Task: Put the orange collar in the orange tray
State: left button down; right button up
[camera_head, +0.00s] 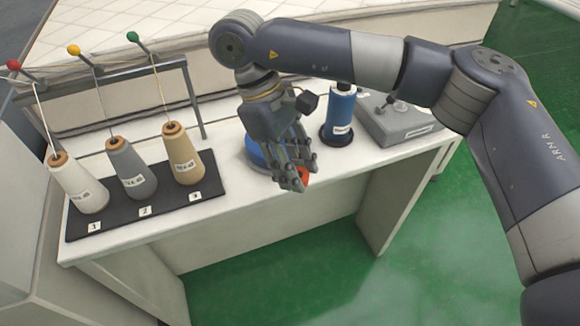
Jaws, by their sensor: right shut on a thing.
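My right gripper (295,178) is shut on a small orange thing, which looks like the orange collar (304,176). Only a small part of the collar shows between and beside the fingers. The gripper points down over the front edge area of the white table, and I cannot tell whether the collar touches the table. No orange tray can be made out in this view. My left gripper is not in view.
A round blue thing (256,153) lies partly hidden behind the gripper. A blue spool (340,110) and a grey box (398,124) stand to the right. Three thread cones stand on a black numbered mat (152,212) at left, below a thread rack.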

jog(key=s+d+r+m+g+y, duration=0.2)
jog(key=s+d+r+m, duration=0.3)
jog(key=d+r+m, duration=0.25)
jog(key=w+a+m+y, duration=0.1)
jog(key=w+a+m, duration=0.2)
jog(key=w+a, duration=0.5)
jog(key=a, duration=0.2)
jog(key=shift+a+r+m+y, duration=0.3)
jog(key=shift+a+r+m, duration=0.05)
jog(key=shift+a+r, duration=0.05)
